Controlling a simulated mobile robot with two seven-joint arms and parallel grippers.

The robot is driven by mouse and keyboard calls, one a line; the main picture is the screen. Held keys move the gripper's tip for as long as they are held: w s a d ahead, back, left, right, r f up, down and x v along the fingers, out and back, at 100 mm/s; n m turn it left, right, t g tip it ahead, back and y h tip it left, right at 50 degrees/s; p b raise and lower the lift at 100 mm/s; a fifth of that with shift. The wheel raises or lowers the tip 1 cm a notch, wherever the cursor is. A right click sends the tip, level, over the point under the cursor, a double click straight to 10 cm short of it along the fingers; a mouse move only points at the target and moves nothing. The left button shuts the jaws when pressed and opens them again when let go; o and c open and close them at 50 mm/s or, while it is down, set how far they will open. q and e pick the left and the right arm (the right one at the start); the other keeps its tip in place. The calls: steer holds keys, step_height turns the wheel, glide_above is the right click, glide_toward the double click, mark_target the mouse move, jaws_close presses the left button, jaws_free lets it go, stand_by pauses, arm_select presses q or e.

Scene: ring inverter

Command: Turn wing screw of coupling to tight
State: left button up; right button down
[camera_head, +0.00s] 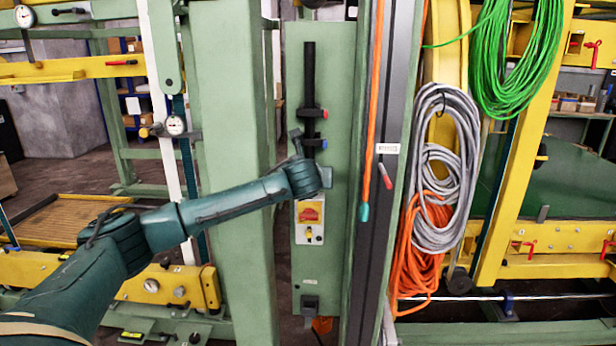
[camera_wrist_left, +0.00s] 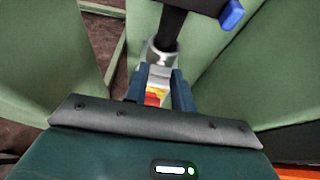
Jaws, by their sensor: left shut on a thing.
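In the left wrist view a black pole (camera_wrist_left: 172,28) runs down into a silver metal coupling (camera_wrist_left: 158,62). The two dark blue fingers of my left gripper (camera_wrist_left: 158,88) stand on either side of the metal part just below the pole's end and are shut on it. The wing screw cannot be made out clearly from the coupling, as the fingers cover its sides. In the head view the black pole (camera_head: 309,75) hangs upright on a green panel, and my left wrist hides the coupling and fingertips. My right gripper is in neither view.
A red and yellow switch (camera_head: 310,214) sits on the green panel (camera_head: 340,80) below my wrist. A thick green post (camera_head: 235,120) stands close left. Grey cable (camera_head: 445,170) and orange cable (camera_head: 415,255) hang to the right.

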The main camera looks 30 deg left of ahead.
arm_select(q)
steer(key=shift+f, duration=0.1)
steer(key=o, duration=1)
steer(key=b+v, duration=0.1)
steer(key=v, duration=1.2)
steer(key=shift+d+b, duration=0.1)
steer(key=shift+b, duration=0.3)
